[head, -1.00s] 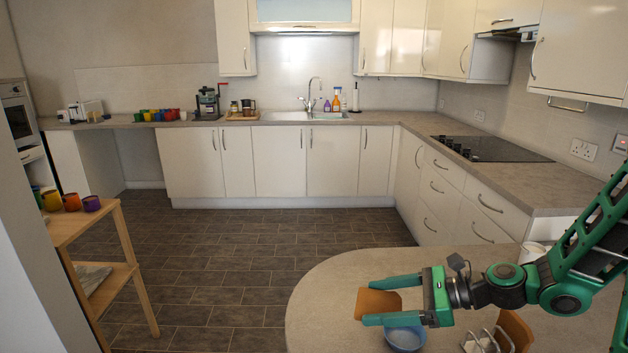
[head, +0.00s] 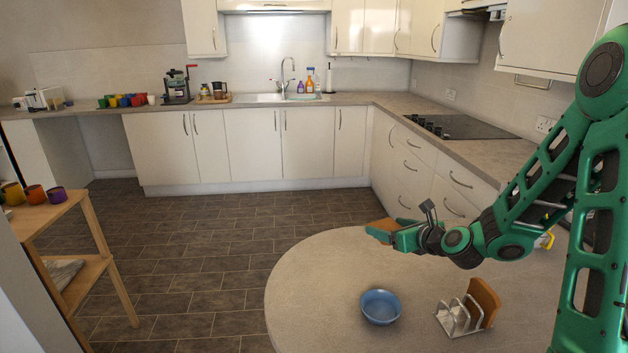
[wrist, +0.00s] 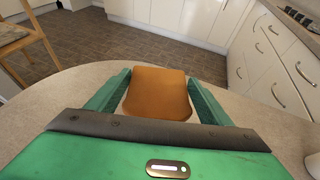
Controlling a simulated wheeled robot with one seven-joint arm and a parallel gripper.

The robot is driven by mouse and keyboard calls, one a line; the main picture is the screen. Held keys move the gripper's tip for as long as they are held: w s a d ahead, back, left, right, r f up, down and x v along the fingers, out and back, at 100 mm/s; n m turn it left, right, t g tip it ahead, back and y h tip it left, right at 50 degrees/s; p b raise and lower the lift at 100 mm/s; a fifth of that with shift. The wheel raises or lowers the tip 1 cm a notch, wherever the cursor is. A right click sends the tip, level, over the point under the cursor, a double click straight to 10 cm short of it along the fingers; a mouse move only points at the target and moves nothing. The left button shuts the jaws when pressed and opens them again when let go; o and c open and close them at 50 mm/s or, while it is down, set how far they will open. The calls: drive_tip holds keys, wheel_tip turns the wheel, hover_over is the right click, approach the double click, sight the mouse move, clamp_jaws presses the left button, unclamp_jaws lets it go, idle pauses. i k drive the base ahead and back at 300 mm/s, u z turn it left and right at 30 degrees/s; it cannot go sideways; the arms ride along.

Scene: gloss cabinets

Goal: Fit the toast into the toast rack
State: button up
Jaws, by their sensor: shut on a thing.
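A brown slice of toast (head: 383,229) is held in my gripper (head: 392,234), above the far right part of the round-ended table. In the wrist view the toast (wrist: 158,92) sits between the two green fingers of my gripper (wrist: 158,95). The metal toast rack (head: 456,316) stands on the table at the front right, below and to the right of my gripper. Another slice of toast (head: 484,300) stands in the rack's right end, tilted a little. The other visible slots of the rack are empty.
A blue bowl (head: 380,307) sits on the table (head: 320,280), left of the rack. The table around them is mostly clear. A wooden shelf stand (head: 62,212) with colored cups is at the left, and a counter runs along the back.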

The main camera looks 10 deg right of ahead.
sight(454, 305)
drive_tip(key=z, duration=0.45)
drive_tip(key=k, duration=1.9)
drive_tip(key=u, duration=0.4)
drive_tip(key=i, duration=1)
